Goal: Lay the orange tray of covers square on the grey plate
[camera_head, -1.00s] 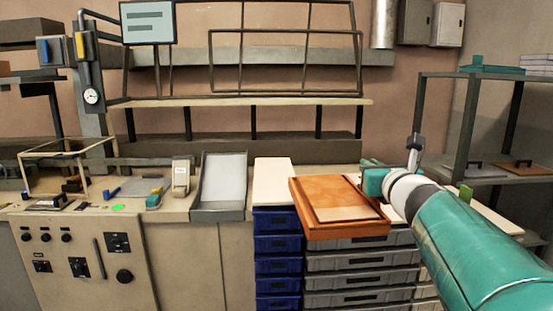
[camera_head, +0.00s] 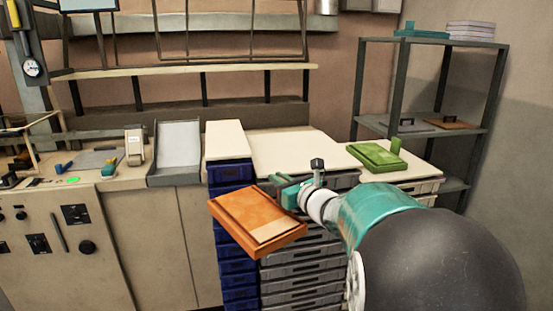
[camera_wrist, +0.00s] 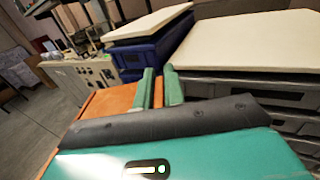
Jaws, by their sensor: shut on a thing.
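The orange tray (camera_head: 228,210) hangs in front of the stacked drawers, turned at an angle and slightly tilted. It holds a flat orange-brown piece with a paler part. My gripper (camera_head: 290,192) is shut on the tray's right edge. In the wrist view my green fingers (camera_wrist: 160,90) stand close together with the orange tray (camera_wrist: 108,100) beyond them, mostly hidden by the gripper body. A grey flat plate (camera_head: 92,160) lies on the left bench. Another grey plate with a dark handle (camera_head: 408,127) lies on the right shelf. I cannot tell which is the task's plate.
Blue drawers (camera_head: 230,175) and grey drawers (camera_head: 300,275) stand below pale worktops (camera_head: 290,150). A green tray (camera_head: 378,156) lies on the right worktop. A brown plate (camera_head: 450,123) shares the shelf. A grey sloped chute (camera_head: 175,150) stands left of the blue drawers. The middle worktop is clear.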

